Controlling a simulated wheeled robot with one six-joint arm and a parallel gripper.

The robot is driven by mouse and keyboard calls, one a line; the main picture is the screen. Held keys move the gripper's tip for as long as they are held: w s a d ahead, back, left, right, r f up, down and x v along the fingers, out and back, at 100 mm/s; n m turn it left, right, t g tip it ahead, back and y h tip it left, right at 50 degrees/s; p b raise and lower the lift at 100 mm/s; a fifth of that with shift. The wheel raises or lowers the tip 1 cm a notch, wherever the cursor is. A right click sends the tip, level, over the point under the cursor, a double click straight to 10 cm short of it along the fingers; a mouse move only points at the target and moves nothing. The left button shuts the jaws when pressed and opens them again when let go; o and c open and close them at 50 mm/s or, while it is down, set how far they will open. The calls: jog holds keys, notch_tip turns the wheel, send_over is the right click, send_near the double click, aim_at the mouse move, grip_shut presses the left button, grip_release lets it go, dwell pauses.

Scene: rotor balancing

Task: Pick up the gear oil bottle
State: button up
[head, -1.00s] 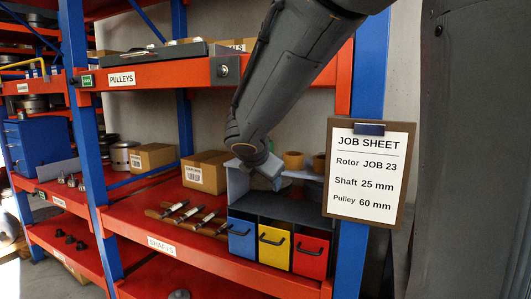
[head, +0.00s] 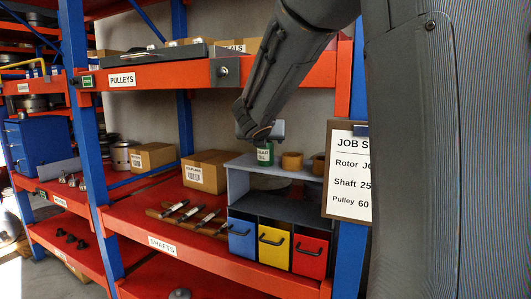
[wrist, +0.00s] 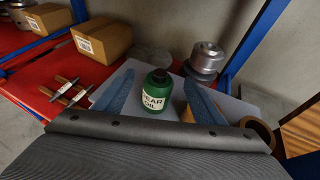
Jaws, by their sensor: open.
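The gear oil bottle (wrist: 157,95) is green with a dark cap and a white label. It stands upright on the grey top of the small drawer unit. In the head view the bottle (head: 265,154) shows just below the end of my arm, its top hidden. My gripper (wrist: 157,88) is open in the wrist view, with one blue finger to the left of the bottle and one to the right. Gaps show between the fingers and the bottle. In the head view my gripper is mostly hidden behind the arm's last link.
A tan roll (head: 292,161) stands close to the right of the bottle, with another ring-shaped roll (wrist: 257,129) further right. A metal pulley (wrist: 206,57) stands behind. Cardboard boxes (head: 207,171) and shafts (head: 190,214) lie left. The orange shelf beam (head: 160,75) runs above; a blue post bounds the right.

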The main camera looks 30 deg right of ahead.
jog(key=shift+w+d+f, duration=0.2)
jog(key=shift+w+d, duration=0.05)
jog(key=shift+w, duration=0.15)
jog(key=c, duration=1.6)
jog(key=shift+r, duration=0.15)
